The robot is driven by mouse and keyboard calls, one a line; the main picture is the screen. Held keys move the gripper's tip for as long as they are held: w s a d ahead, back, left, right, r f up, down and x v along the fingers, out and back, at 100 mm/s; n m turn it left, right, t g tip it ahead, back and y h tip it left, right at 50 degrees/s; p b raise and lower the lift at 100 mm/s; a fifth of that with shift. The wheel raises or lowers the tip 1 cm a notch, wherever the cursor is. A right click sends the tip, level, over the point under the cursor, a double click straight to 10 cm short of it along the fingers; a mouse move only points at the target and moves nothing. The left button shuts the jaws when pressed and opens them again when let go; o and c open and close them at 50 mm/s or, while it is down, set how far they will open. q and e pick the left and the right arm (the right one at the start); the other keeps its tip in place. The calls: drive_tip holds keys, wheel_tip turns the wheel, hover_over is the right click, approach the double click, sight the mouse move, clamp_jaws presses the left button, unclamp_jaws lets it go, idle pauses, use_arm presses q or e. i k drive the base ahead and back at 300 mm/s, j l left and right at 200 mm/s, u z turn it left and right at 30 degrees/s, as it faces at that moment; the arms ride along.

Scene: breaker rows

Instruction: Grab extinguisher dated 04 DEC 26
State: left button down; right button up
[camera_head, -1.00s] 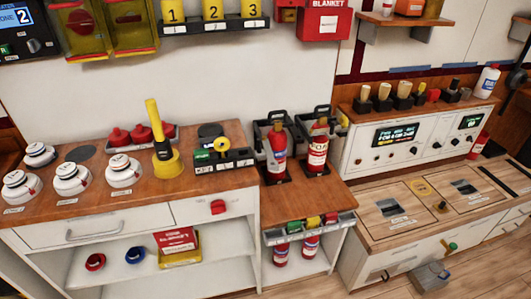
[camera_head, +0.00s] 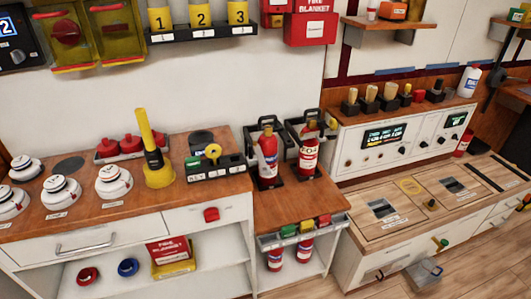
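Two red fire extinguishers stand upright side by side in black holders on the wooden counter, in the middle of the head view. The left extinguisher (camera_head: 267,157) has a blue and white label. The right extinguisher (camera_head: 309,152) has a white label. Two more extinguishers stand on the shelf below, a left one (camera_head: 275,259) and a right one (camera_head: 305,250), with their tops hidden by a rack. The date print on all of them is too small to read. Neither of my grippers is in view.
A small rack with coloured tags (camera_head: 305,229) hangs at the counter's front edge. A yellow torch-like tool (camera_head: 152,150) and several white detectors stand on the left counter. A control panel (camera_head: 400,137) stands to the right. Bare counter lies before the upper extinguishers.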

sight(268, 142)
drive_tip(key=i+l, duration=0.25)
drive_tip(key=l, duration=0.15)
drive_tip(key=i+l, duration=0.2)
drive_tip(key=l, duration=0.2)
drive_tip(key=i+l+u, duration=0.2)
drive_tip(key=l+u, duration=0.2)
drive_tip(key=l, duration=0.15)
drive_tip(key=i+l+u, duration=0.2)
drive_tip(key=l, duration=0.15)
